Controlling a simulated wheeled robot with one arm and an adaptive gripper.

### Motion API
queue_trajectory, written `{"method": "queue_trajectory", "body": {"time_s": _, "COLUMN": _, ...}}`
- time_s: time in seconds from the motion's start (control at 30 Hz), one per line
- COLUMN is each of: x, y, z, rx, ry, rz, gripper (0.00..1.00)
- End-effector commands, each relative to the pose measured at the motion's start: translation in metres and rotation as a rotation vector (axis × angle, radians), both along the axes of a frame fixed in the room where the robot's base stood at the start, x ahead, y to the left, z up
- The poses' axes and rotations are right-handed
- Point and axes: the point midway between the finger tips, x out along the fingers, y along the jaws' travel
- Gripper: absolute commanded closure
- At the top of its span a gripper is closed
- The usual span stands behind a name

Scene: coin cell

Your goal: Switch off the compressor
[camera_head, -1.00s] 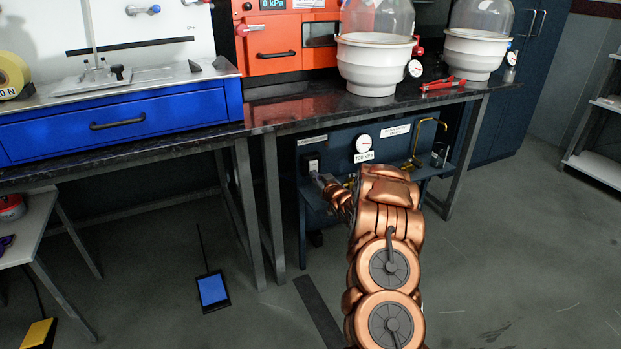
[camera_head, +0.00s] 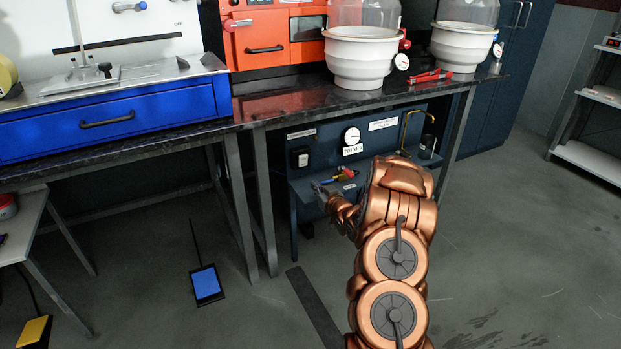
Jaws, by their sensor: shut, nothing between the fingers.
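The compressor panel is a dark blue unit (camera_head: 328,138) under the right-hand bench, with a round gauge (camera_head: 352,136) and a label reading about 700 kPa below it. The switch's position is too small to read.
Small red, yellow and green valve parts (camera_head: 343,174) lie on the unit's shelf beside my gripper. A brass pipe (camera_head: 404,130) rises at its right. The bench edge (camera_head: 350,104) overhangs the panel, and a bench leg (camera_head: 264,205) stands to the left. A blue pedal (camera_head: 206,285) lies on the floor.

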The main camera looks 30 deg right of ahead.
Motion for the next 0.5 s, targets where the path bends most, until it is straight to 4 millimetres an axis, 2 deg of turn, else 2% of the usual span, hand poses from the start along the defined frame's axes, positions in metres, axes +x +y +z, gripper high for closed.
{"method": "queue_trajectory", "body": {"time_s": 0.2, "x": -0.03, "y": 0.004, "z": -0.003, "rx": 0.001, "ry": 0.001, "rz": 0.0, "gripper": 1.0}}
{"method": "queue_trajectory", "body": {"time_s": 0.5, "x": -0.046, "y": 0.007, "z": -0.006, "rx": -0.003, "ry": -0.004, "rz": 0.003, "gripper": 1.0}}
